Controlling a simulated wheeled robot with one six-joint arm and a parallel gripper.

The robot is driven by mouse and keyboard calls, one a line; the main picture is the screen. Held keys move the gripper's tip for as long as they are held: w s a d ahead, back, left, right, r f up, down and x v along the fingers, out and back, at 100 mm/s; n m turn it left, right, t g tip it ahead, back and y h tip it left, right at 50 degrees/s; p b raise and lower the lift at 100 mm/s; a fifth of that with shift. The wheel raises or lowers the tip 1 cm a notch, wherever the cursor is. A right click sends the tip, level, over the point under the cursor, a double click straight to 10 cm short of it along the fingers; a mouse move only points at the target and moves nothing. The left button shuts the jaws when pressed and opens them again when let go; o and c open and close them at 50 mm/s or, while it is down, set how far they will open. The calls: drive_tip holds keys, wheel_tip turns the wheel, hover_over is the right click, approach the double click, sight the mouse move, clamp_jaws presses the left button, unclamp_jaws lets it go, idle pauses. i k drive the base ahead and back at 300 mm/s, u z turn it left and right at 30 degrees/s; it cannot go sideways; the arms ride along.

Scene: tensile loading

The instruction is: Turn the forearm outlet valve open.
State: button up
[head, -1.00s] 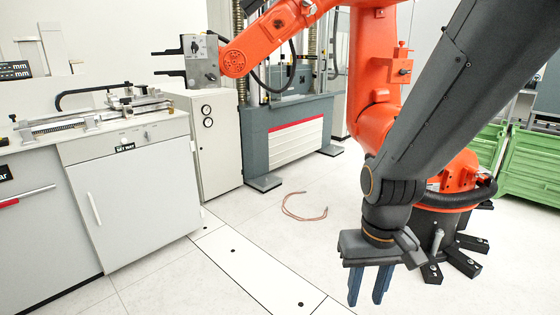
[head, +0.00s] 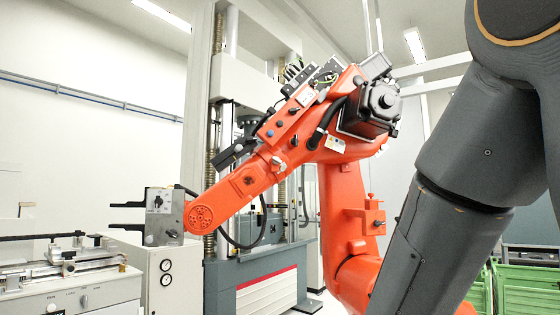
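The orange industrial robot's forearm (head: 240,187) slopes from upper right down to the left. Several small fittings sit on its upper side: a white box (head: 306,97), a dark knob (head: 294,140) and a small blue part (head: 270,133). I cannot tell which of them is the outlet valve or how it is turned. A black motor (head: 378,100) and a loop of black hose are near the elbow. My dark arm links fill the right side of the view. My gripper is outside the picture.
A grey two-column testing machine (head: 262,275) stands behind the forearm. A grey two-pronged tool head (head: 163,215) is at the forearm's left end. A bench instrument (head: 68,262) and a gauge cabinet (head: 160,275) are at lower left. Green crates (head: 525,285) stand at lower right.

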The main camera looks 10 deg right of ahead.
sight(275, 160)
drive_tip(key=u, duration=0.5)
drive_tip(key=i, duration=1.75)
drive_tip(key=z, duration=0.8)
